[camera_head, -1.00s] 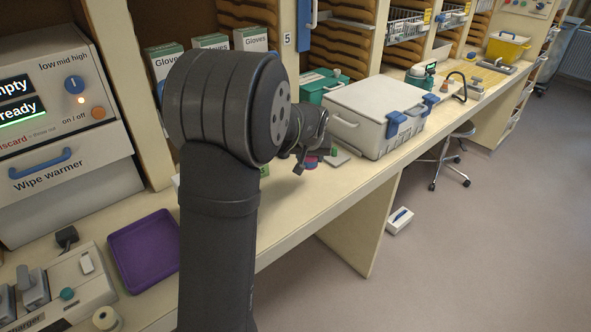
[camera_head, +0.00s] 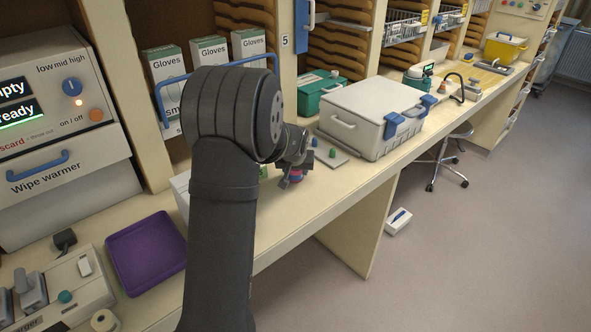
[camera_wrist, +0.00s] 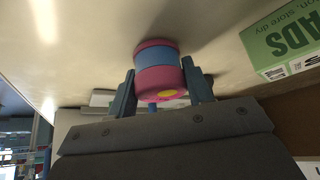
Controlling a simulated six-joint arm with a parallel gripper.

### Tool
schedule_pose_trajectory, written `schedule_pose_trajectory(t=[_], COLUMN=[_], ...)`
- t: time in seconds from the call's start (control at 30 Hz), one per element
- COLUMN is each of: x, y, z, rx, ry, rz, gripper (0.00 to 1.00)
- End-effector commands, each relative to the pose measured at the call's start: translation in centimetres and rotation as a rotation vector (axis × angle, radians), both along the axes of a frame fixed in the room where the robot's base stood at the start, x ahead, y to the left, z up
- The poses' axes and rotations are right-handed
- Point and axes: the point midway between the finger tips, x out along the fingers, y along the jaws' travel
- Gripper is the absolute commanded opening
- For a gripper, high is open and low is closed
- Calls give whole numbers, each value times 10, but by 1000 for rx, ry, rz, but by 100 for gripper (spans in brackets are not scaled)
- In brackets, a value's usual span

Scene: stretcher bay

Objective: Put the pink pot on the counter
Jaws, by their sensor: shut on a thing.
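The pink pot (camera_wrist: 157,55) with a blue band is between the two fingers of my gripper (camera_wrist: 160,82) in the wrist view. My gripper is shut on it. In the head view the pot (camera_head: 296,175) is a small pink and blue patch under my gripper (camera_head: 291,180), partly hidden by it. The pot is low over the cream counter (camera_head: 330,193), whose surface also shows in the wrist view (camera_wrist: 80,50). I cannot tell whether the pot touches it.
A grey-white case (camera_head: 372,112) and a small flat pad with a green item (camera_head: 332,153) are to the right. A green-labelled ADS box (camera_wrist: 285,40) is close by in the wrist view. A purple tray (camera_head: 146,253) is at left. Counter front of the gripper is clear.

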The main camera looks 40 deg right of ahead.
Motion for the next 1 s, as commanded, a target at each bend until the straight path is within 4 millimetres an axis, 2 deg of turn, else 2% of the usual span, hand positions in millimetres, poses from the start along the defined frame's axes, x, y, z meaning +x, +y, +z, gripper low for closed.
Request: schedule_pose_trajectory(t=[0.03,0.07,0.17,0.43,0.57,0.67,1.0], x=[0,0,0,0,-1,-5,-28], y=[0,0,0,0,1,5,28], z=[-2,-3,-2,-2,5,15,72], rx=[1,1,1,1,-1,-1,-1], ry=[1,1,1,1,-1,-1,-2], rz=[0,0,0,0,0,0,-1], gripper=[23,48,68,68,68,68,68])
